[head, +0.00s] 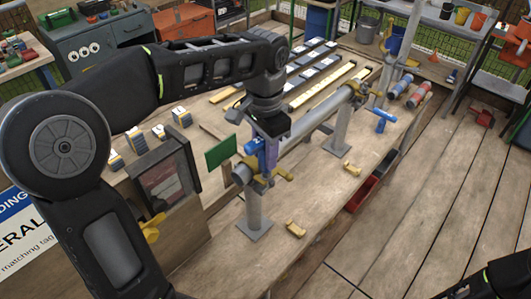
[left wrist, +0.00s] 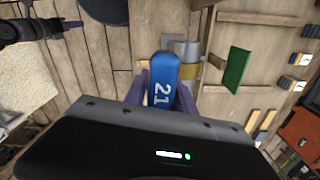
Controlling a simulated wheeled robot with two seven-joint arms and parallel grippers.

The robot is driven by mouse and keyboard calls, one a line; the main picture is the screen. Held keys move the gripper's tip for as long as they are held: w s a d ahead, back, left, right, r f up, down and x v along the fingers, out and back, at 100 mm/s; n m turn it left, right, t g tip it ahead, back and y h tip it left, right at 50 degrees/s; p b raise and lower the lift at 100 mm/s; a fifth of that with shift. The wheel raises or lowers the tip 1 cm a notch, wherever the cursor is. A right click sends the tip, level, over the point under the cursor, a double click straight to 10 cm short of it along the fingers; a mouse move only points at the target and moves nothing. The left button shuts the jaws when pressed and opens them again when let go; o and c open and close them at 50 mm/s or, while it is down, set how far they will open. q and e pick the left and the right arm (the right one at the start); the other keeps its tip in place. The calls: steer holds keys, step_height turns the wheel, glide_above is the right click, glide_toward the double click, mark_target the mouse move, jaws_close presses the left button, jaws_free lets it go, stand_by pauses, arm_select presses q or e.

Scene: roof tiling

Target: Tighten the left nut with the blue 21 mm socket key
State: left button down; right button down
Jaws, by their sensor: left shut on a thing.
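My left gripper (head: 264,158) is shut on the blue socket key (head: 250,146) above the left end of the grey pipe. In the left wrist view the key (left wrist: 162,75) stands between the two purple fingers, with 21 readable on it. The key's far end is over the left brass coupler (head: 282,174). The left nut is hidden behind the key and fingers, so I cannot tell whether the socket is seated on it. My right gripper (left wrist: 72,24) shows small at the top left of the left wrist view; its opening cannot be made out.
The grey pipe (head: 310,122) runs along the wooden bench on posts. Another blue tool (head: 384,118) is by the right coupler. A green plate (head: 221,152) is close left of my gripper. Loose brass pieces (head: 296,229) lie on the bench. Red bins (head: 364,193) are at its edge.

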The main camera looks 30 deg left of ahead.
arm_select(q)
steer(key=shift+r, duration=1.8)
steer(key=shift+f, duration=0.15)
stand_by(1.0)
